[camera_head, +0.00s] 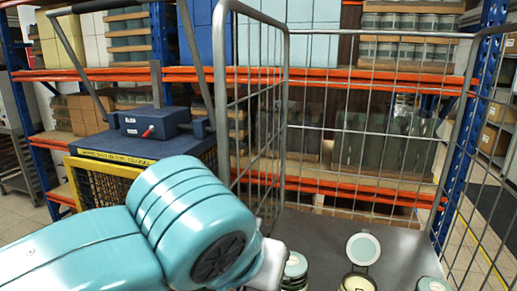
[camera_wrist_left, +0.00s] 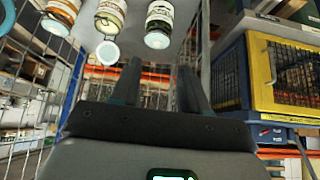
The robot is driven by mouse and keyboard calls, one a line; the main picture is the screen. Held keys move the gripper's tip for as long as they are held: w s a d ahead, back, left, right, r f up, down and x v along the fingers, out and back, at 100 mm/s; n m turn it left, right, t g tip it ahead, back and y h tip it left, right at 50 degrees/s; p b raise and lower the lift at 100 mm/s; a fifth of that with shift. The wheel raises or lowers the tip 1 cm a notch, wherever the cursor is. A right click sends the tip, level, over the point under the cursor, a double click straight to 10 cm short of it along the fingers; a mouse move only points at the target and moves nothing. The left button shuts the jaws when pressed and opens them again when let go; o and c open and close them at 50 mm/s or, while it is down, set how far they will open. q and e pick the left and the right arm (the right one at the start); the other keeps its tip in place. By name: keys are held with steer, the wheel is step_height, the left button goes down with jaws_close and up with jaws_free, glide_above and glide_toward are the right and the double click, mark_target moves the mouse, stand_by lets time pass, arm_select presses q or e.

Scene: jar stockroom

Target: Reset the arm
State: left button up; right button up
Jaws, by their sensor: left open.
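My left arm reaches in from the left in the head view, and its teal link hides much of the lower left. In the left wrist view my left gripper (camera_wrist_left: 158,90) shows two dark fingers apart with nothing between them. Jars stand on the grey cart floor (camera_head: 325,232): one at the left (camera_head: 295,268), one in the middle (camera_head: 357,283) and one at the right (camera_head: 432,285). The jars also show at the top of the left wrist view (camera_wrist_left: 159,24), beyond the fingers. My right gripper is not visible.
The cart's wire mesh sides (camera_head: 262,115) rise around the jars. A yellow-framed mesh cart with a dark blue top (camera_head: 120,148) stands at the left, carrying a blue case (camera_head: 150,121). Orange-beamed shelving (camera_head: 330,77) with packed jars stands behind.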

arm_select(q)
steer(key=w+a+f+g+p, duration=0.1)
steer(key=w+f+g, duration=0.15)
steer(key=f, duration=1.25)
steer(key=w+a+f+g+p, duration=0.15)
steer(key=w+f, duration=0.25)
steer(key=f, duration=1)
steer(key=s+a+f+n+g, duration=0.1)
steer(key=s+a+f+n, duration=0.2)
steer(key=s+f, duration=0.5)
steer(key=s+a+f+n+g+h+p, duration=0.1)
steer(key=s+a+f+n, duration=0.2)
steer(key=f, duration=1.1)
steer(key=s+a, duration=0.3)
steer(key=s, duration=0.3)
steer(key=shift+s, duration=0.3)
